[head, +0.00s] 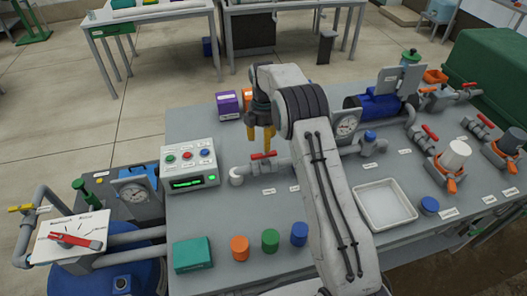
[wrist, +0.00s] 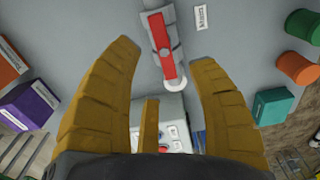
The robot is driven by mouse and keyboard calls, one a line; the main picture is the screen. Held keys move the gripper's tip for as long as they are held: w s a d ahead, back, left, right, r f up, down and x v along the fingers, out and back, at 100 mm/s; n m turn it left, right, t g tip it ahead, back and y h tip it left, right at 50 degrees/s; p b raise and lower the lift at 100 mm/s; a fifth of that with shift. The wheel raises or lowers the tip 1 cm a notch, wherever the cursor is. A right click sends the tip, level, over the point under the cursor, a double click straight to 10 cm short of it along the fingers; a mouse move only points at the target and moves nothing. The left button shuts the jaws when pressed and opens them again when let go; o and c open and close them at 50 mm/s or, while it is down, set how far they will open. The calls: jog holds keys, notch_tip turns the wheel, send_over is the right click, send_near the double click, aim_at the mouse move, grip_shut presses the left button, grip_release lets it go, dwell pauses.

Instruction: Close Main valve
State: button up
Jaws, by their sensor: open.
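A red valve handle (head: 263,156) sits on a grey pipe (head: 280,164) in the middle of the skid top. It lies along the pipe. In the wrist view the red handle (wrist: 162,48) runs lengthwise on the pipe, ahead of and between my fingers. A small label (wrist: 201,17) beside it is too small to read, so I cannot tell for sure that this is the Main valve. My gripper (head: 262,134) is open and empty, with its yellow fingers pointing down above the handle. It seems apart from the handle.
A control box (head: 189,168) stands left of the valve. A pressure gauge (head: 346,127) and a blue pump (head: 378,108) are to the right. More red-handled valves (head: 430,132) stand far right. Coloured caps (head: 270,240) and a white tray (head: 385,204) lie in front.

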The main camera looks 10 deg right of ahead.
aim_at(264, 157)
jog(key=shift+f+p, duration=0.65)
jog(key=shift+f, duration=2.45)
jog(key=shift+c, duration=0.4)
grip_shut()
